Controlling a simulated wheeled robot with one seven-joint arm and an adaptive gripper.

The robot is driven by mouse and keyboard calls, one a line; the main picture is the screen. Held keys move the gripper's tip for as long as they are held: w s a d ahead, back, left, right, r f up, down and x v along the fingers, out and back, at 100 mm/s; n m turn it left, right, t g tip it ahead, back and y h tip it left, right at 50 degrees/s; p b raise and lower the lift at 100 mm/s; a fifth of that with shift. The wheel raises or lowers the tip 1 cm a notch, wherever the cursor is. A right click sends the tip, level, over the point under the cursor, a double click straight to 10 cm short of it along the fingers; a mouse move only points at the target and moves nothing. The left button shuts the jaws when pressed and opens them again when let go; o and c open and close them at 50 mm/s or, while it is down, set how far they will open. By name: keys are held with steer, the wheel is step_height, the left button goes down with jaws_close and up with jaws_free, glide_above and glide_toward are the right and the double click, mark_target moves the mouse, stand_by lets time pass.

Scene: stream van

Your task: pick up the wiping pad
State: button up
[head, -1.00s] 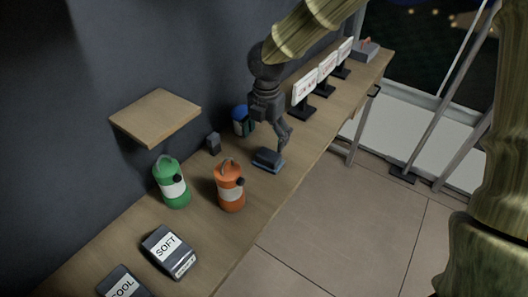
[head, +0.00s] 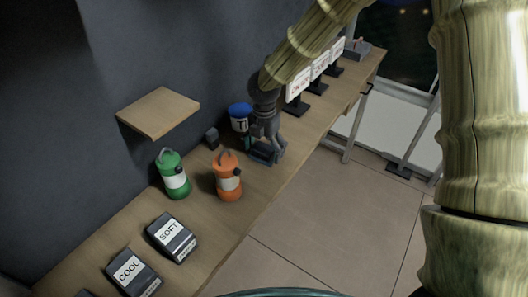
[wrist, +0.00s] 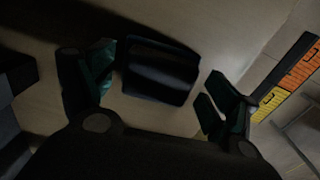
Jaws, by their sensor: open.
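The wiping pad (head: 262,155), a small dark block with a bluish base, lies on the wooden bench. My gripper (head: 266,146) points down right over it, with its fingers apart. In the wrist view the dark pad (wrist: 160,72) sits between the two open fingers of my gripper (wrist: 158,88). Bare bench shows between the pad and the right finger. The left finger is close to the pad's left end; I cannot tell whether it touches. The pad's underside is hidden.
An orange canister (head: 228,176) and a green canister (head: 172,174) stand left of the pad. A blue-lidded container (head: 239,114) and a small dark block (head: 212,138) are behind, near the wall. Small signs (head: 297,87) stand farther along. A wooden shelf (head: 158,112) juts out.

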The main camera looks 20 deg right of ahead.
mark_target(264, 148)
steer(key=shift+w+f, duration=0.2)
steer(key=shift+w, duration=0.1)
steer(key=shift+s+r, duration=0.25)
steer(key=shift+s, duration=0.1)
steer(key=c, duration=0.8)
steer(key=shift+w+f, duration=0.1)
steer(key=c, duration=0.4)
steer(key=shift+w+r+b, duration=0.15)
steer(key=shift+r+b, duration=0.15)
steer(key=shift+r, duration=0.3)
step_height(264, 148, up, 9)
steer(key=shift+f+b, duration=0.1)
steer(key=shift+b, duration=0.85)
steer(key=shift+o, duration=0.9)
